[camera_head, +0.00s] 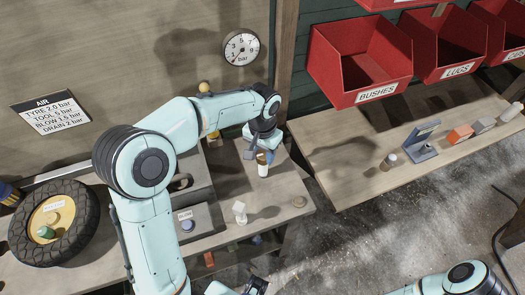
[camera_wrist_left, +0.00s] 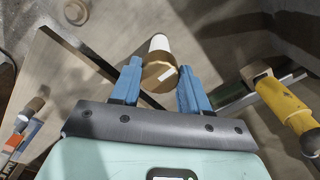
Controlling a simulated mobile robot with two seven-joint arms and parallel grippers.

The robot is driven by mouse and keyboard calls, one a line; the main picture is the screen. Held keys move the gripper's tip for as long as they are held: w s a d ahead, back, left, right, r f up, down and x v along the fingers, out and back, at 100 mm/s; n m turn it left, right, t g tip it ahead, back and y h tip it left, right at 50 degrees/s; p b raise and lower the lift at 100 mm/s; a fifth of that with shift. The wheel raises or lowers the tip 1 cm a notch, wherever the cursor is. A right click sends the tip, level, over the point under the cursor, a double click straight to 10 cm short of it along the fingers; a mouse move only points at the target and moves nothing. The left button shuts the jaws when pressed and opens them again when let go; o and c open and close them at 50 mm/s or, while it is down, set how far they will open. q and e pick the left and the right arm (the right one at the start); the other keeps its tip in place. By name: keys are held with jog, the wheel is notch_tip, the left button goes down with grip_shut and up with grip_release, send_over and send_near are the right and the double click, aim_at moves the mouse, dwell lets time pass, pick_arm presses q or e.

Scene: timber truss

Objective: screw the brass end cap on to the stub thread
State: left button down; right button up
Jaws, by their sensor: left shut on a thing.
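My left gripper (camera_head: 264,143) is over the wooden bench, pointing down. Its blue fingers (camera_wrist_left: 159,76) are shut on the brass end cap (camera_wrist_left: 156,74), which also shows below the gripper in the head view (camera_head: 262,158). A white cylinder (camera_head: 263,170) sits in line with the cap, just beyond it, also in the left wrist view (camera_wrist_left: 160,43). I cannot tell whether this is the stub or part of the cap, and no thread is visible. My right gripper (camera_head: 256,285) seems to show only partly at the bottom edge; its fingers are not clear.
A white-topped piece (camera_head: 239,208) and a round brown piece (camera_head: 299,202) stand on the bench near its front edge. A tyre (camera_head: 22,243) lies at left. A pressure gauge (camera_head: 241,47) is on the back wall. Red bins (camera_head: 345,85) hang above the right-hand bench.

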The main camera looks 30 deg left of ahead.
pick_arm(q)
jog(key=shift+f+b, duration=0.6)
jog(key=shift+f, duration=0.5)
jog(key=shift+c, duration=2.4)
grip_release()
jog(key=shift+r, duration=0.1)
notch_tip(320, 180, up, 13)
jog(key=p, duration=0.2)
jog(key=shift+r, duration=0.2)
